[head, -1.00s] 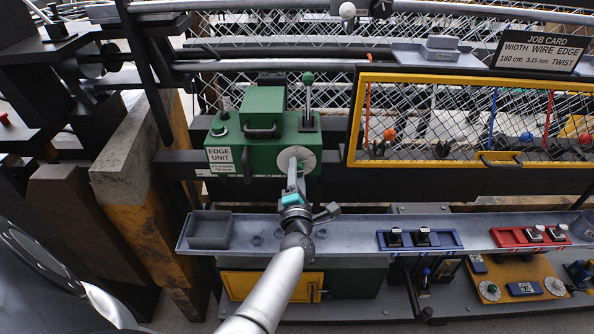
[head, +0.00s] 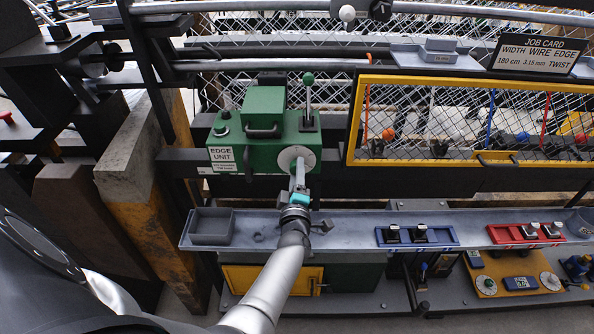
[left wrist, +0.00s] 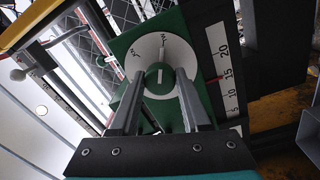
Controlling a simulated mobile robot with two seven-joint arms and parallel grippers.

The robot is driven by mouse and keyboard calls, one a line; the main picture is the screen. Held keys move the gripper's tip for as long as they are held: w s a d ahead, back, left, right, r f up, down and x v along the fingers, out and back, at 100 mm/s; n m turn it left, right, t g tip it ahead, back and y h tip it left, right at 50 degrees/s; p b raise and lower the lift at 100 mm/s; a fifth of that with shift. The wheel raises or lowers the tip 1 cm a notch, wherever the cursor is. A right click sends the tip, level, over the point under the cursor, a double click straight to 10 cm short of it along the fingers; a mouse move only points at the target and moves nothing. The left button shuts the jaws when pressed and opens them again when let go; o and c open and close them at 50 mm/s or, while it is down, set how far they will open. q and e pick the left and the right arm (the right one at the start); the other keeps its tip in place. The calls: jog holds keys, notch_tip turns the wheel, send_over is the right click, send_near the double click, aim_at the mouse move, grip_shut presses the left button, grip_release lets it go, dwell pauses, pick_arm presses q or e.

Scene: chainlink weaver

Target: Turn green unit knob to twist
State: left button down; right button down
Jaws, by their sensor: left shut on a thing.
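The green edge unit (head: 275,150) is mounted on the dark rail left of centre, with a white round dial (head: 306,152) on its front. In the left wrist view the green knob (left wrist: 160,78) sits at the middle of the white dial (left wrist: 143,55). Its white pointer line runs nearly upright in the picture, toward a mark at the dial's top; the small lettering is hard to read. My left gripper (head: 298,168) reaches up to the dial from below and is shut on the knob, a finger on each side (left wrist: 160,90). My right gripper is not in view.
A green-topped lever (head: 308,100) stands on the unit. A grey shelf (head: 345,228) below carries a grey bin (head: 211,227), a blue tray (head: 445,243) and a red tray (head: 495,240). A yellow-framed mesh panel (head: 348,130) is to the right. The job card (head: 543,53) reads TWIST.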

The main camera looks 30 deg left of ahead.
pick_arm(q)
jog(key=shift+m, duration=0.3)
jog(key=shift+c, duration=1.9)
grip_release()
